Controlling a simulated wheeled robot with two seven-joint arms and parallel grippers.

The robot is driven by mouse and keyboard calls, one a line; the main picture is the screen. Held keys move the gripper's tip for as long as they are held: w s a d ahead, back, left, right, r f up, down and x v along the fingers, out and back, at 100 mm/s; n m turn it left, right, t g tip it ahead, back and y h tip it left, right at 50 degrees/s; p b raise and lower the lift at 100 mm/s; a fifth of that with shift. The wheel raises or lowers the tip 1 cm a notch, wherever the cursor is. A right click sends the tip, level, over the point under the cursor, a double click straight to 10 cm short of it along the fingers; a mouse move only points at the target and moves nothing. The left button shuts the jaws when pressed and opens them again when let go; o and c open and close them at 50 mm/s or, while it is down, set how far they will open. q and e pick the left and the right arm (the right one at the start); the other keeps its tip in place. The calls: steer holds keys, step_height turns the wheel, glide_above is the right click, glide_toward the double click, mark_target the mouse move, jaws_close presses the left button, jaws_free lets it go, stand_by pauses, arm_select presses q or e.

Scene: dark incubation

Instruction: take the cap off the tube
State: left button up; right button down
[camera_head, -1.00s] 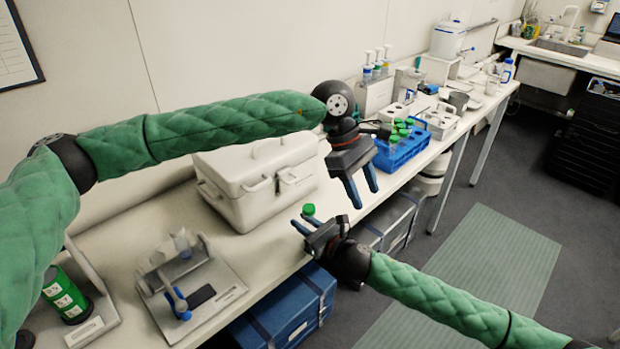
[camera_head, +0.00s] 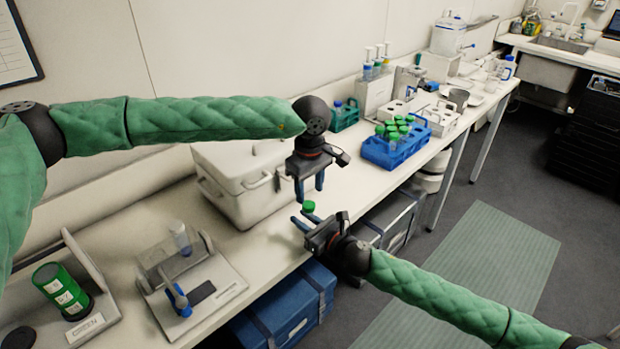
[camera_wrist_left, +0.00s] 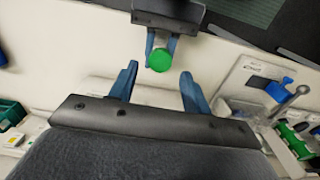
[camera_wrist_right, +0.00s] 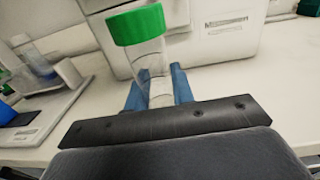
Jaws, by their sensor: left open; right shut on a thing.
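The tube (camera_wrist_right: 152,65) is clear with a green cap (camera_wrist_right: 138,24) and stands roughly upright in the right wrist view. My right gripper (camera_head: 304,224) is shut on the tube's body below the cap. In the head view the green cap (camera_head: 309,206) shows above the right fingers. My left gripper (camera_head: 309,190) is open and empty, pointing down just above the cap. In the left wrist view the green cap (camera_wrist_left: 160,60) lies beyond and between the open left fingers (camera_wrist_left: 158,88), not touching them. The tube's body is mostly hidden there.
A white lidded box (camera_head: 250,190) stands on the bench behind the grippers. A blue rack (camera_head: 385,155) with several green-capped tubes is to the right. A device on a plate (camera_head: 225,283) and a green cylinder holder (camera_head: 62,290) stand left. Blue crates sit under the bench.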

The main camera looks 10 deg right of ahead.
mark_target(310, 203)
arm_select(q)
steer(key=shift+f, duration=2.15)
steer(key=c, duration=1)
steer(key=n, duration=0.4)
steer(key=shift+d, duration=0.1)
steer(key=n, duration=0.8)
steer(key=shift+w, duration=0.1)
steer(key=n, duration=0.4)
steer(key=shift+w+r+n, duration=0.1)
steer(key=shift+n, duration=0.2)
